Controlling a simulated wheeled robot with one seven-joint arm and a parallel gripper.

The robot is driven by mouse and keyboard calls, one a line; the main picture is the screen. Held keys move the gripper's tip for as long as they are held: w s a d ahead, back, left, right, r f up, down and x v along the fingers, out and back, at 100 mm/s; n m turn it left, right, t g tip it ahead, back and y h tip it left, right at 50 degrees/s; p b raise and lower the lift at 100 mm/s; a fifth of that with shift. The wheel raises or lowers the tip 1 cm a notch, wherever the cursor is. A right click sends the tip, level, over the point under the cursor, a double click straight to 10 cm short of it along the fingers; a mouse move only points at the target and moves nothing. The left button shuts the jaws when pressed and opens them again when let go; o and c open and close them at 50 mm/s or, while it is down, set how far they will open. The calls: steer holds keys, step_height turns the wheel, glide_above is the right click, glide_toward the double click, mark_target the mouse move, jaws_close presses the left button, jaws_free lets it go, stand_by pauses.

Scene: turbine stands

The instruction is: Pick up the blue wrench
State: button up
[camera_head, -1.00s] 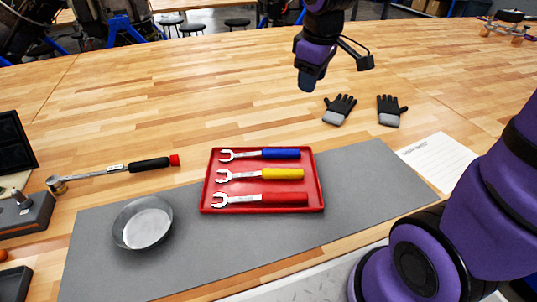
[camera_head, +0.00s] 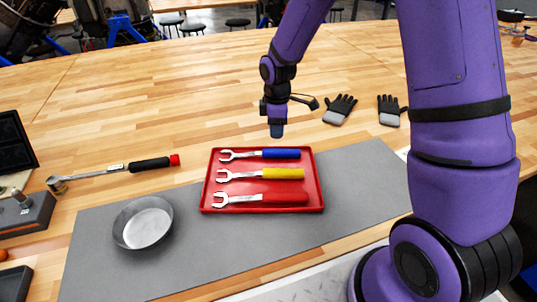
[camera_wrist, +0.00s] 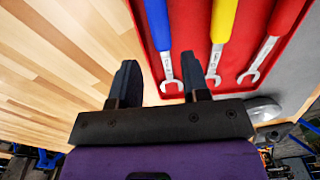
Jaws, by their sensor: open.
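The blue wrench (camera_head: 262,154) lies at the far side of the red tray (camera_head: 316,205), its silver jaw pointing left and its blue handle right. In the wrist view the blue wrench (camera_wrist: 160,38) lies past the fingertips, roughly between their lines. My gripper (camera_head: 276,132) is above the tray's far edge, just over the blue handle and apart from it. In the wrist view my gripper (camera_wrist: 158,78) has its two dark fingers apart with nothing between them.
A yellow wrench (camera_head: 262,174) and a red wrench (camera_head: 262,199) lie nearer in the same tray. A round metal dish (camera_head: 143,222) sits left on the grey mat (camera_head: 350,190). A ratchet (camera_head: 120,168) lies left; gloves (camera_head: 340,109) lie behind right.

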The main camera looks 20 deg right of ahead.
mark_target(275, 150)
step_height(275, 150, down, 10)
steer(key=shift+w+r, duration=0.1)
steer(key=shift+r, duration=0.05)
steer(key=shift+a, duration=0.1)
jaws_close()
stand_by(0.4)
